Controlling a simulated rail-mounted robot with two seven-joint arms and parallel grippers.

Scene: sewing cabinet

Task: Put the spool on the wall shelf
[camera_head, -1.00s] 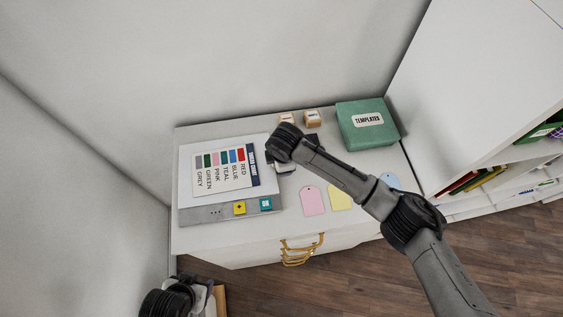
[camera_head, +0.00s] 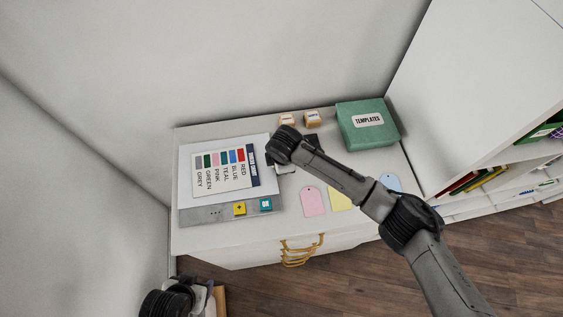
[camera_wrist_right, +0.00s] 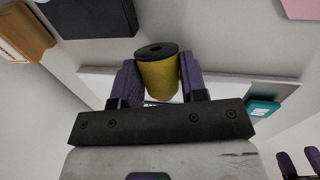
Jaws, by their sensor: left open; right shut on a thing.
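A yellow spool (camera_wrist_right: 158,76) with a dark top is in the right wrist view. My right gripper (camera_wrist_right: 157,82) is shut on it, one purple finger at each side. In the head view this gripper (camera_head: 283,168) is over the cabinet top, mostly hidden by my own wrist, and the spool cannot be made out. My left gripper (camera_head: 211,298) is at the lower left, in front of the cabinet. Its parted fingers also show at the lower right of the right wrist view (camera_wrist_right: 301,164); it is open and empty. I cannot identify the wall shelf in these frames.
White shelving (camera_head: 475,90) stands at right. Gold handles (camera_head: 300,250) protrude in front.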

